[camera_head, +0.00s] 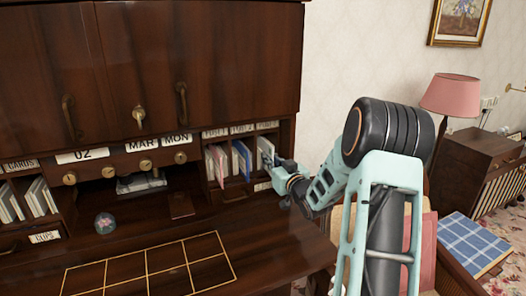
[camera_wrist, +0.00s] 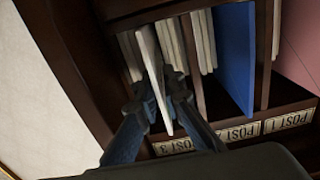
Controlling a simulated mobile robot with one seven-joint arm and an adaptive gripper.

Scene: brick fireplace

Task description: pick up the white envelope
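The white envelope (camera_wrist: 152,66) stands on edge in the rightmost pigeonhole of the desk, labelled POST 3. In the head view it shows as a pale upright edge (camera_head: 266,149). My gripper (camera_wrist: 160,86) is at the mouth of this slot, with one finger on each side of the envelope. The fingers are close together and look shut on it. The envelope's front edge sticks out between them towards my palm. In the head view my gripper (camera_head: 276,165) reaches in from the right, and its fingertips are partly hidden by the slot and its own body.
The desk top (camera_head: 245,233) is mostly clear. A glass paperweight (camera_head: 105,223) stands at left.

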